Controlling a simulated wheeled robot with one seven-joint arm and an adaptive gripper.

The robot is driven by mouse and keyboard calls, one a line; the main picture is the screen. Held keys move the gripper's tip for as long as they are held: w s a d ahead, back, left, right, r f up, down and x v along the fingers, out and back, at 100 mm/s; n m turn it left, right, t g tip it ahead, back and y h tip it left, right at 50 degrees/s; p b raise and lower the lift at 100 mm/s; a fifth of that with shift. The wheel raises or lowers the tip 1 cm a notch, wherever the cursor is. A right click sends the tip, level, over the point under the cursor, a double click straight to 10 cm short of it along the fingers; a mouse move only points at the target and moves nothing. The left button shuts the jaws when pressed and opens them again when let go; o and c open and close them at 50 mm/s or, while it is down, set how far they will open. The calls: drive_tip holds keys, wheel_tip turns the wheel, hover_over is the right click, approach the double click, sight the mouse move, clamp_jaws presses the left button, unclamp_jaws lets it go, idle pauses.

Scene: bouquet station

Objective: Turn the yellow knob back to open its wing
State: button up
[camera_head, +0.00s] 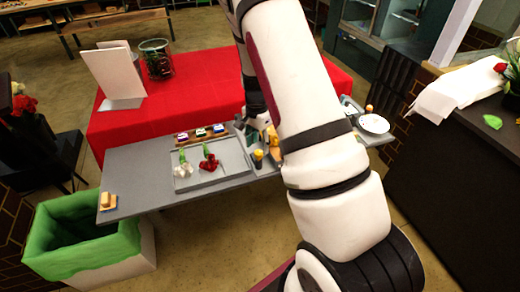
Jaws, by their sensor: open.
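My arm crosses the picture and hides much of the right part of the grey table. My gripper (250,135) is small and dark at the table's back edge, partly behind the arm; its jaws are open. A yellow-orange piece (272,137) shows beside the arm, right of the gripper. A dark upright piece with a yellow top (258,155) stands just in front of the gripper. I cannot tell which of these is the yellow knob, nor how its wing stands. I cannot see whether the gripper touches either one.
A grey tray (228,173) holds a white and a red flower. Several small coloured blocks (200,133) line the table's back edge. A sponge-like block (107,200) lies at the left end, above a green-lined bin (48,232). A white plate (374,123) lies at right.

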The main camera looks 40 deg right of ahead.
sight(259, 152)
drive_tip(key=shift+f, duration=1.6)
clamp_jaws()
